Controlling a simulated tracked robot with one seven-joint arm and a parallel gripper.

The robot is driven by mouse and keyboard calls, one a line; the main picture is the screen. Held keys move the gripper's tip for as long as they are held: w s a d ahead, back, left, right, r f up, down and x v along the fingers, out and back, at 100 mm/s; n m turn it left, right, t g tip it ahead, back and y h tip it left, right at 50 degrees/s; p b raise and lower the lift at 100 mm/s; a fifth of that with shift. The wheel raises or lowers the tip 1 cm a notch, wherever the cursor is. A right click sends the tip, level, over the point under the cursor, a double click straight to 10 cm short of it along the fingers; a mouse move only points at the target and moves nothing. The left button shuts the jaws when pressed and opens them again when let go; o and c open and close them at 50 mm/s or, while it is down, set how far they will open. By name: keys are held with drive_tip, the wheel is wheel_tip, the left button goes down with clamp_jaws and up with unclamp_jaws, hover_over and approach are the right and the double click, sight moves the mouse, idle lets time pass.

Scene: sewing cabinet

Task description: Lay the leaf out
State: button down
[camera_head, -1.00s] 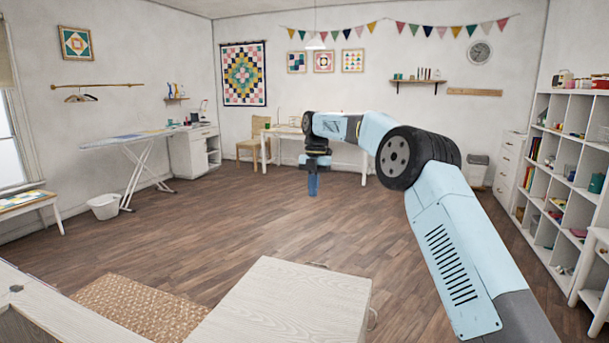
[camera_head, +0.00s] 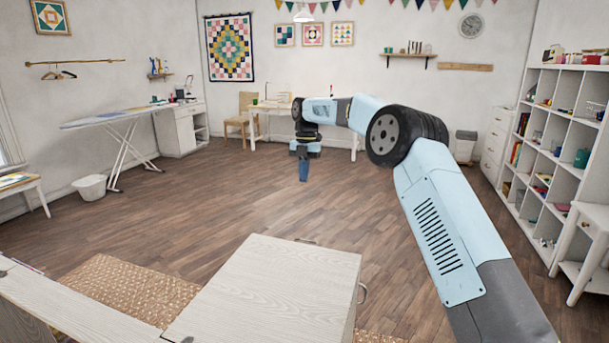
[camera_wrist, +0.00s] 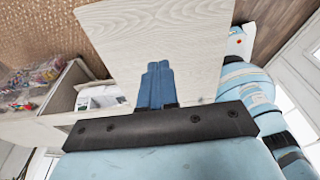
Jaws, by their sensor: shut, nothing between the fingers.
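The leaf (camera_head: 275,292) is a pale wood-grain panel at the lower middle of the head view. In the wrist view the leaf (camera_wrist: 170,45) lies behind the fingers. My gripper (camera_head: 303,172) is shut and empty, pointing down, and appears beyond the leaf in the head view. Its blue fingers (camera_wrist: 156,80) are together in the wrist view. I cannot tell how far the fingers are from the leaf.
A woven rug (camera_head: 130,285) lies beside the cabinet. The wrist view shows open cabinet compartments with bagged colourful items (camera_wrist: 30,80) and papers (camera_wrist: 98,97). A cubby shelf (camera_head: 560,150) stands at right, an ironing board (camera_head: 115,116) at left. The middle floor is clear.

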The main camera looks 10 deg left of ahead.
wheel_tip(320, 180, up, 7)
drive_tip(key=w, duration=0.1)
drive_tip(key=shift+f, duration=0.15)
drive_tip(key=c, duration=1.7)
unclamp_jaws()
drive_tip(key=shift+w, duration=0.15)
drive_tip(key=shift+o, duration=0.5)
drive_tip(key=shift+d+m, duration=0.1)
drive_tip(key=shift+m, duration=0.2)
drive_tip(key=shift+o, duration=0.5)
wheel_tip(320, 180, down, 11)
drive_tip(key=w+d+m+g+y, duration=0.2)
drive_tip(key=m+y, duration=0.1)
drive_tip(key=m, duration=1)
drive_tip(key=shift+w+f, duration=0.2)
drive_tip(key=w+d+f+n+y, duration=0.2)
drive_tip(key=d+f+n+y, duration=0.2)
drive_tip(key=f+n, duration=0.4)
drive_tip(key=w+d+f+n+y, duration=0.1)
drive_tip(key=d+f+n+y, duration=0.25)
drive_tip(key=f+n, duration=0.45)
drive_tip(key=w+d+f+n+y, duration=0.2)
drive_tip(key=d+f+n+y, duration=0.2)
drive_tip(key=f+n, duration=0.4)
drive_tip(key=shift+t+y, duration=0.25)
drive_tip(key=shift+t, duration=0.25)
drive_tip(key=x, duration=1.4)
drive_tip(key=shift+a, duration=0.15)
drive_tip(key=shift+w, duration=0.1)
